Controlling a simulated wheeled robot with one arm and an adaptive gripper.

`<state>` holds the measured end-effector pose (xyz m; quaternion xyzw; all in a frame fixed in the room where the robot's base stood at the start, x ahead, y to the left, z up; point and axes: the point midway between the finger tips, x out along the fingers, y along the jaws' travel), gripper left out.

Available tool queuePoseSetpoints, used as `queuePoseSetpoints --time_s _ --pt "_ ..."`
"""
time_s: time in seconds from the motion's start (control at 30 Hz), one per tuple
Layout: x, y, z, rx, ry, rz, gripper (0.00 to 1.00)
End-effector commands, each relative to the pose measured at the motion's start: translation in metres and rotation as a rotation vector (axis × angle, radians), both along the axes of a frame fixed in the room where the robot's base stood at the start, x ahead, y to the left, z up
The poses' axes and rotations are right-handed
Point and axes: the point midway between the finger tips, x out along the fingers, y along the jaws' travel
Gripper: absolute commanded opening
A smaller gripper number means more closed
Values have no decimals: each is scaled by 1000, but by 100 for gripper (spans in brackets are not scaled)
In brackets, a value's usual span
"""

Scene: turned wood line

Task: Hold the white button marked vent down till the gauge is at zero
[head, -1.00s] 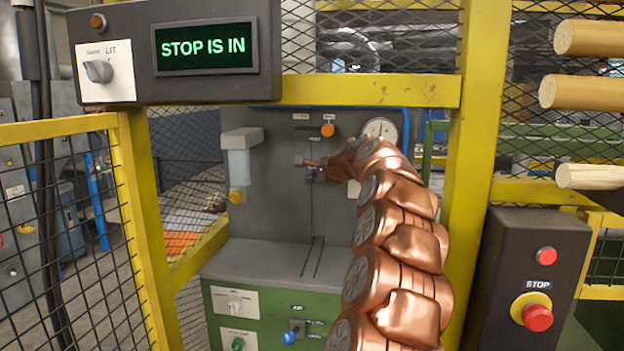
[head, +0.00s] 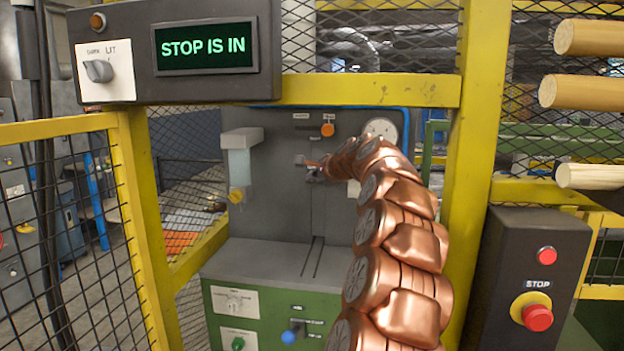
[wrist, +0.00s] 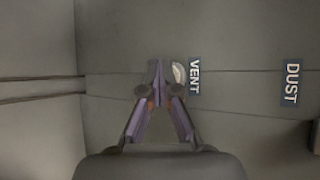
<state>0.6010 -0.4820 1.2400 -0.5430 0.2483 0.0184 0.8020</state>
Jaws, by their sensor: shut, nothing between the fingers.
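The white vent button (wrist: 179,73) shows in the wrist view beside the VENT label (wrist: 194,76), partly hidden by a finger. My gripper (wrist: 158,66) is shut with nothing in it. Its fingertips overlap the button's left edge in that view; I cannot tell whether they touch it. In the head view my gripper (head: 312,172) is at the grey back panel, and I cannot make out the button there. The round gauge (head: 381,128) is at the panel's upper right, partly covered by my arm. Its needle is too small to read.
A yellow mesh guard frame (head: 365,91) surrounds the opening my arm reaches through. A display (head: 205,47) reads STOP IS IN. A red stop button (head: 538,317) is on the right box. A DUST label (wrist: 291,83) is right of VENT in the wrist view. Wooden rods (head: 590,91) jut in upper right.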

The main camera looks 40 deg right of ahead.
Motion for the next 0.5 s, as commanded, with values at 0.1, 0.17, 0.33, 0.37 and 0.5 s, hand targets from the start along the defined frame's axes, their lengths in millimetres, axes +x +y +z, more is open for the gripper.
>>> queuePoseSetpoints --time_s 0.1,0.17,0.33,0.37,0.5 --pt "0 0 0 0 0 0 0" --pt "0 0 0 0 0 0 0" --pt "0 0 0 0 0 0 0" --pt "-1 1 0 0 0 0 0" --pt "-4 5 1 0 -2 -1 0"
